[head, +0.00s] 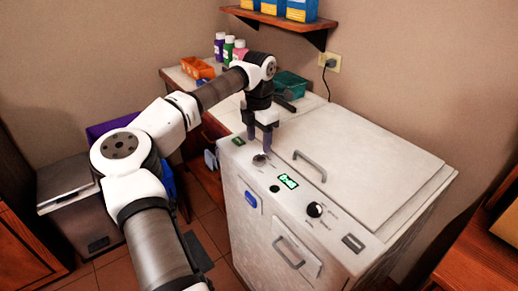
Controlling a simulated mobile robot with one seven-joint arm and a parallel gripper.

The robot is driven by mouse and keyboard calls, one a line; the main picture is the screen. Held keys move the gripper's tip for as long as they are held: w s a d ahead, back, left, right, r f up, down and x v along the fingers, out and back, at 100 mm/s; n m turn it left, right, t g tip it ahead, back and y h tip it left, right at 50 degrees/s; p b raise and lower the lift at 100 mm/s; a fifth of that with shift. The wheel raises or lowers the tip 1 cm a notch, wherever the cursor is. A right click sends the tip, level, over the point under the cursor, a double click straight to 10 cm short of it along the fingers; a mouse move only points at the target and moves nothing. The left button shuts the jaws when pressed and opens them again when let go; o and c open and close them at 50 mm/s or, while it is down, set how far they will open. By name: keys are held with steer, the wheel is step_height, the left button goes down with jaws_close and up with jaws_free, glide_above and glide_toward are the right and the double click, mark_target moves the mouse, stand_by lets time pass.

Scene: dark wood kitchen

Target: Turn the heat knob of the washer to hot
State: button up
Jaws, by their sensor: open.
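The white washer (238,172) stands right of centre in the head view. Its top panel has a small knob (260,159) near the left end and a larger dark knob (314,210) with a white mark further right. Small labels beside the knobs are too small to read, so I cannot tell which is the heat knob. My gripper (260,147) points down just above and behind the left knob, its two purple fingers apart. Nothing shows between them. I cannot tell whether they touch the knob.
A lit green display (289,181) lies between the knobs. The lid handle (310,166) rises right of my gripper. A side table with bottles (229,48) and an orange basket (198,68) stands behind. A shelf (282,23) hangs on the wall. A grey bin stands left.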

mark_target(259, 155)
steer(key=shift+f+p, duration=0.45)
steer(key=shift+f, duration=2.1)
steer(key=c, duration=1)
